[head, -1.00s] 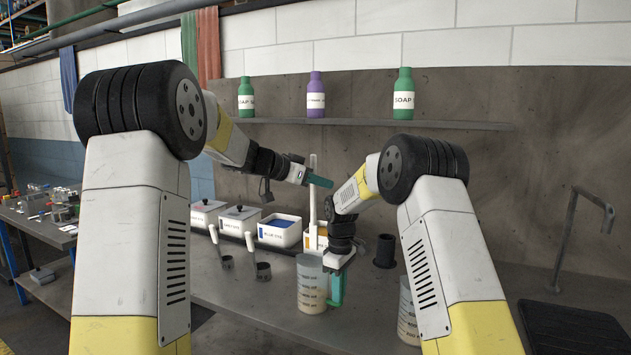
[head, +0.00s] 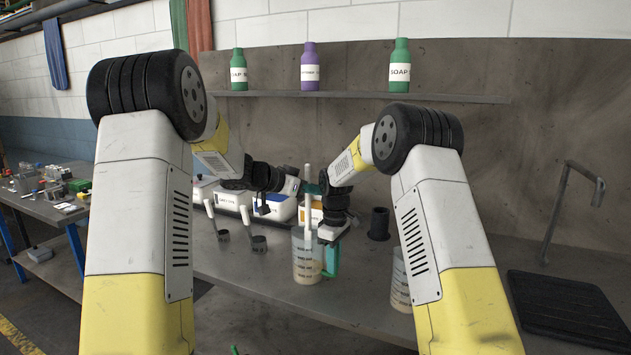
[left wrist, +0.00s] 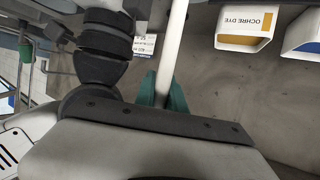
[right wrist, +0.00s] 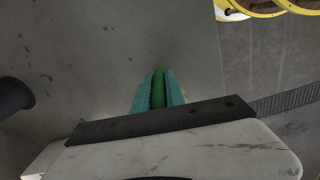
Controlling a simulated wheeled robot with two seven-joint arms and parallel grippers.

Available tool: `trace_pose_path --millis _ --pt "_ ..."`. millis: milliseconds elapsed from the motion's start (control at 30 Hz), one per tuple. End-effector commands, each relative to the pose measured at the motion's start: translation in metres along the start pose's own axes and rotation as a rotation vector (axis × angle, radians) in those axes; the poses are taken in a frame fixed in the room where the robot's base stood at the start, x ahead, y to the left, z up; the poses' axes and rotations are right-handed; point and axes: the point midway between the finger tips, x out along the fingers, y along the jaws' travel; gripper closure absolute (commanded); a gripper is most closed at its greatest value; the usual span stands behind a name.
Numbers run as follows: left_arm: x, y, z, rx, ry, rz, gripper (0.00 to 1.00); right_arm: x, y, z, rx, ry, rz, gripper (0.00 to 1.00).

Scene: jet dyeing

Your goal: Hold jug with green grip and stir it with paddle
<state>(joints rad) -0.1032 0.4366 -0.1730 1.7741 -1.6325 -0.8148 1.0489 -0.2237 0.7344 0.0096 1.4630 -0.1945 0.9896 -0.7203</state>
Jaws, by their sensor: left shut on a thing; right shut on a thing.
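The translucent jug (head: 306,262), with printed marks, stands upright on the bench. Its green grip (right wrist: 158,88) lies between the teal fingers of my right gripper (right wrist: 158,94), which is shut on it; that gripper also shows in the head view (head: 331,258) at the jug's right side. The white paddle (head: 308,222) reaches down into the jug's mouth, slightly tilted; its lower end is not clear. My left gripper (left wrist: 164,94) is shut on the paddle's white shaft (left wrist: 173,50), above the jug; in the head view the arms partly hide it.
Dye bins stand behind, including an ochre dye bin (left wrist: 244,27). A black cylinder (head: 378,225) and another jug (head: 400,285), partly hidden by my right arm, are on the right.

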Motion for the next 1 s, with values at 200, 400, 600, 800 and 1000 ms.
trace_pose_path --millis 200,400,600,800,1000 --pt "0.009 0.000 0.021 -0.003 -0.001 0.000 1.00 -0.001 0.000 0.000 0.000 0.001 0.001 1.00" --pt "0.016 0.000 0.040 -0.004 -0.001 0.001 1.00 -0.001 0.000 0.000 0.000 0.001 0.001 1.00" --pt "0.023 0.000 0.057 -0.003 -0.001 0.000 1.00 -0.001 0.000 0.000 0.000 0.001 0.001 1.00" --pt "0.028 0.000 0.068 -0.001 0.000 0.001 1.00 -0.001 0.000 0.000 0.000 0.002 0.001 1.00" --pt "0.030 0.000 0.072 -0.001 0.000 0.001 1.00 -0.001 0.000 0.000 0.000 0.001 0.001 1.00"
